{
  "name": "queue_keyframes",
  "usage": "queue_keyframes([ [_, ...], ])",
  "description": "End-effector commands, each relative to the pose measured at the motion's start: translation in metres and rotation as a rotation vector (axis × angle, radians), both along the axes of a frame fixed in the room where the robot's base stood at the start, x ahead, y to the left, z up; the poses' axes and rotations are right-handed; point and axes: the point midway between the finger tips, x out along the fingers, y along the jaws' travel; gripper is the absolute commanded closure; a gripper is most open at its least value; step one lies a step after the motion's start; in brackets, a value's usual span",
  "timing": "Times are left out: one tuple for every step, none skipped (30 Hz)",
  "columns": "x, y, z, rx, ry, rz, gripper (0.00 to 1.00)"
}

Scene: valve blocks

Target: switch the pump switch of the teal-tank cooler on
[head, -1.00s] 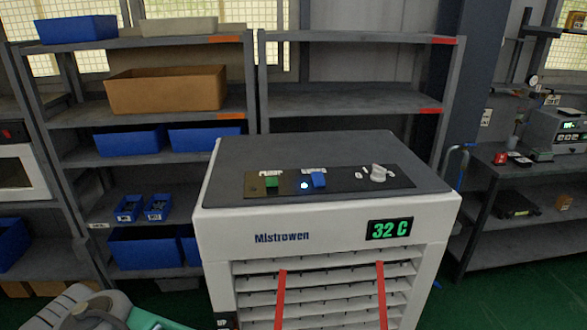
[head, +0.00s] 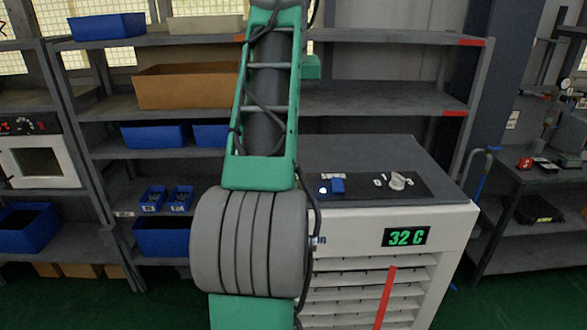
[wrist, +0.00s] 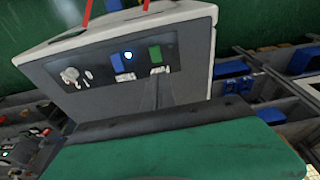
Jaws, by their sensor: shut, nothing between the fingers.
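The cooler (head: 390,212) is a white cabinet with a dark grey top. Its black control panel (wrist: 100,62) shows upside down in the wrist view. On it are a green switch (wrist: 155,53), whose label seems to read pump in the earlier head view, and a blue switch (wrist: 118,61) with a lit lamp (wrist: 128,55) beside it. No lit lamp shows beside the green switch. My gripper (wrist: 157,80) is shut and empty, over the cooler top near the green switch; contact cannot be told. In the head view my arm hides the green switch. No teal tank is visible.
A pale knob (head: 398,181) sits at the panel's right end. The front display (head: 407,236) reads 32 C. Shelves (head: 385,105) with blue bins stand behind the cooler, and a grey bench (head: 530,178) stands to the right.

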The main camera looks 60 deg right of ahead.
Motion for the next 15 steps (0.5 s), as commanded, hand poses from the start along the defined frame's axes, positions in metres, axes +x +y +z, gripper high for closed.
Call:
queue_keyframes([
  [-0.009,-0.004,0.004,0.003,0.001,-0.019,1.00],
  [-0.012,-0.005,0.005,0.003,0.000,-0.025,1.00],
  [-0.013,-0.006,0.006,0.005,0.000,-0.029,1.00],
  [-0.014,-0.006,0.006,0.005,0.001,-0.029,1.00],
  [-0.013,-0.005,0.005,0.005,0.001,-0.028,1.00],
  [-0.013,-0.005,0.005,0.006,0.000,-0.027,1.00],
  [-0.013,-0.005,0.005,0.005,0.000,-0.027,1.00],
  [-0.013,-0.005,0.005,0.004,0.000,-0.027,1.00],
  [-0.013,-0.005,0.005,0.004,0.000,-0.027,1.00],
  [-0.013,-0.005,0.005,0.004,0.000,-0.027,1.00],
  [-0.013,-0.005,0.005,0.004,0.000,-0.027,1.00],
  [-0.012,-0.005,0.004,0.004,0.000,-0.027,1.00],
  [-0.012,-0.005,0.002,0.005,0.000,-0.027,1.00],
  [-0.012,-0.005,0.000,0.006,0.000,-0.027,1.00],
  [-0.011,-0.006,-0.005,0.006,0.000,-0.027,1.00],
])
